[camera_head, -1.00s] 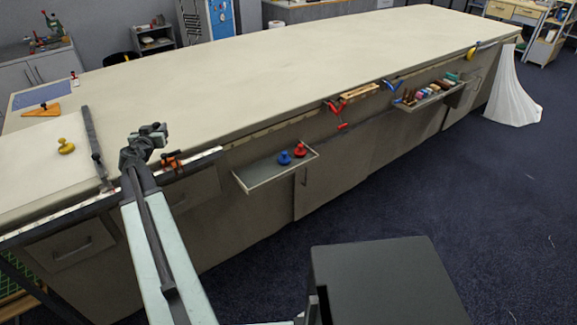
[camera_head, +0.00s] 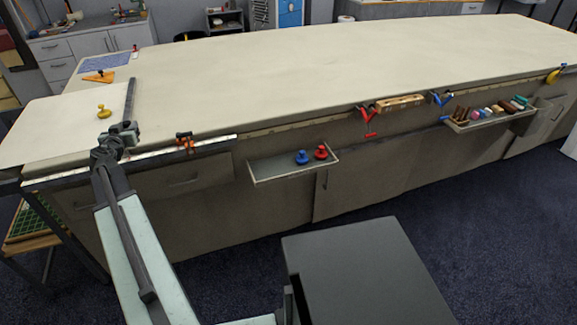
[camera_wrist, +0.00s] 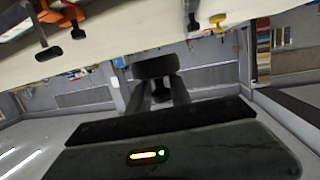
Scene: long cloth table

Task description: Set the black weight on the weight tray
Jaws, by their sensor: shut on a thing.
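My gripper (camera_head: 121,134) is at the left, by the table's near edge. In the wrist view my gripper (camera_wrist: 162,90) is shut on the black weight (camera_wrist: 155,66), a dark rounded piece at the fingertips. In the head view the weight is hard to tell from the dark gripper. The weight tray (camera_head: 257,179) is a shallow grey tray on the front of the table, right of my gripper. A blue weight (camera_head: 302,158) and a red weight (camera_head: 321,152) stand towards its right end; its left part is bare.
A yellow weight (camera_head: 104,111) and a dark bar (camera_head: 130,98) are on the table top near my gripper. An orange clamp (camera_head: 186,142) sits at the table edge between gripper and tray. A second tray (camera_head: 484,123) with several coloured items hangs farther right.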

